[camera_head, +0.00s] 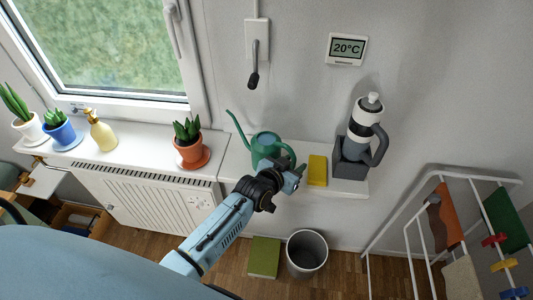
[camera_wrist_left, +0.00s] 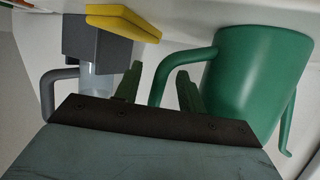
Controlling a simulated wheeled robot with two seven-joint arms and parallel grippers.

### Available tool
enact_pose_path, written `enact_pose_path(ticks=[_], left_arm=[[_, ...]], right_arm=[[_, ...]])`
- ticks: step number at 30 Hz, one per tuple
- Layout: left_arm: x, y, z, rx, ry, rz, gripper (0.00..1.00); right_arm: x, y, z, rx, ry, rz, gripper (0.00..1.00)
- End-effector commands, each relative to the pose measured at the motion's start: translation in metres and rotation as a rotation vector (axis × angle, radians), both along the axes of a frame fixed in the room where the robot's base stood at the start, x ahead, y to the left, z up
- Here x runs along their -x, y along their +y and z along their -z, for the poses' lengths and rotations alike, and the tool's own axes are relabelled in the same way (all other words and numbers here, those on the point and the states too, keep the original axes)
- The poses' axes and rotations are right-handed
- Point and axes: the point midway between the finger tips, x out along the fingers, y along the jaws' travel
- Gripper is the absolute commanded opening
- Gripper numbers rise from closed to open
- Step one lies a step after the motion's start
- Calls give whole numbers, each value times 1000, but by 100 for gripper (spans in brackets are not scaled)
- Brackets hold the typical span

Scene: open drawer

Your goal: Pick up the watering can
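The green watering can (camera_head: 264,146) stands upright on the white sill, its thin spout pointing up and left. In the left wrist view its body (camera_wrist_left: 258,85) fills the right side, with its curved handle (camera_wrist_left: 167,72) on the left. My left gripper (camera_head: 291,176) is at the front right of the can in the head view, partly covering its handle side. In the left wrist view the two fingers of my left gripper (camera_wrist_left: 157,85) are apart, with the handle showing between them. I cannot tell whether either finger touches it. My right gripper is not in view.
A yellow block (camera_head: 317,170) lies just right of the can. A grey holder with a handled bottle (camera_head: 362,133) stands beyond it. An orange-potted plant (camera_head: 189,151) stands to the left. A bin (camera_head: 306,254) is on the floor below, and a drying rack (camera_head: 441,196) is at right.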

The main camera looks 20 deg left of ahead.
Motion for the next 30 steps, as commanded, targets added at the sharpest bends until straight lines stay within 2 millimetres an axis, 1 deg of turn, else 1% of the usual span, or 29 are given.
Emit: enact_pose_path(ticks=[7, 8, 15, 17, 19, 26, 30], left_arm=[[-1, 0, 1, 1, 1, 0, 40], [-1, 0, 1, 1, 1, 0, 39], [-1, 0, 1, 0, 1, 0, 7], [-1, 0, 1, 1, 1, 0, 0], [-3, 0, -3, -2, -10, 1, 0], [-2, -1, -3, 1, -5, 0, 0], [-2, -1, -13, 3, -4, 0, 0]], right_arm=[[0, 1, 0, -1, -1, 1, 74], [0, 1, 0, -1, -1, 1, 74], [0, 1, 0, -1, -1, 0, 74], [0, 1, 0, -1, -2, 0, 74], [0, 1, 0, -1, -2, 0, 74], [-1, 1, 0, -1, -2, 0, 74], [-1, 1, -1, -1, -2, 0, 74]])
